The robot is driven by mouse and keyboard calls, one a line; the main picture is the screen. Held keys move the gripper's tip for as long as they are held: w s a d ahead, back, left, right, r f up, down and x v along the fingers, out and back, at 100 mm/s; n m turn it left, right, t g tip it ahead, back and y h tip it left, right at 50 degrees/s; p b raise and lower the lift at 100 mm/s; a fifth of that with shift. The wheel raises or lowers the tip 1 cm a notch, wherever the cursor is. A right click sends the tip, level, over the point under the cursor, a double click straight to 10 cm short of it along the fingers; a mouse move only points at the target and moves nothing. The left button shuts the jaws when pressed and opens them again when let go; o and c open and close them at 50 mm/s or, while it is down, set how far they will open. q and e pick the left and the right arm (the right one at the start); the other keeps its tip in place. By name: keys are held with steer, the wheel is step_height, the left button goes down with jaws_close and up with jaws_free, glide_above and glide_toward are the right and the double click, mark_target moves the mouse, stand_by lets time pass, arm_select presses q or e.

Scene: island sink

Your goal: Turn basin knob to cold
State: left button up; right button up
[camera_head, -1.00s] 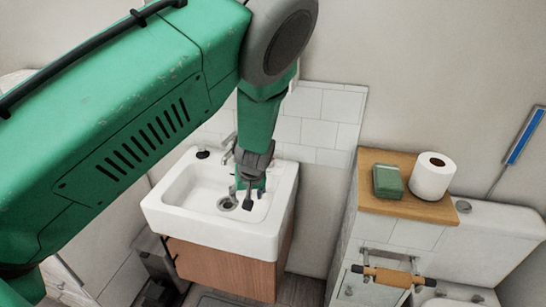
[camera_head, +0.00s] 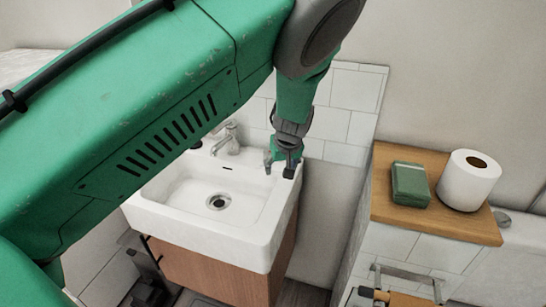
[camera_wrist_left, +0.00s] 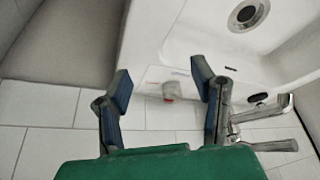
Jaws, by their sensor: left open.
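The white basin (camera_head: 170,212) is mounted on a wooden cabinet. Its chrome faucet (camera_head: 228,140) stands at the back rim and also shows in the left wrist view (camera_wrist_left: 262,118). A small pale knob-like piece with a red mark (camera_wrist_left: 168,91) shows on the basin's rim in the left wrist view; I cannot tell its setting. My left gripper (camera_head: 281,166) is open over the back right corner of the rim. In the wrist view its fingers (camera_wrist_left: 162,88) appear on either side of the small piece, without visible contact. My right gripper is not in view.
A wooden-topped ledge (camera_head: 425,222) stands right of the basin with a green box (camera_head: 410,185) and a toilet paper roll (camera_head: 468,180). A tiled wall (camera_head: 350,110) is close behind the gripper. The basin bowl around the drain (camera_head: 218,202) is empty.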

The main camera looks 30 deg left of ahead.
mark_target(269, 151)
arm_select(q)
steer(key=w+a, duration=0.8)
steer(key=a, duration=0.1)
steer(key=shift+w+a+f+p, duration=0.1)
steer(key=shift+w+f+p, duration=0.05)
steer(key=shift+p, duration=0.25)
steer(key=x, duration=0.4)
steer(key=shift+w+f, duration=0.1)
steer(key=shift+f, duration=0.35)
steer(key=c, duration=1.1)
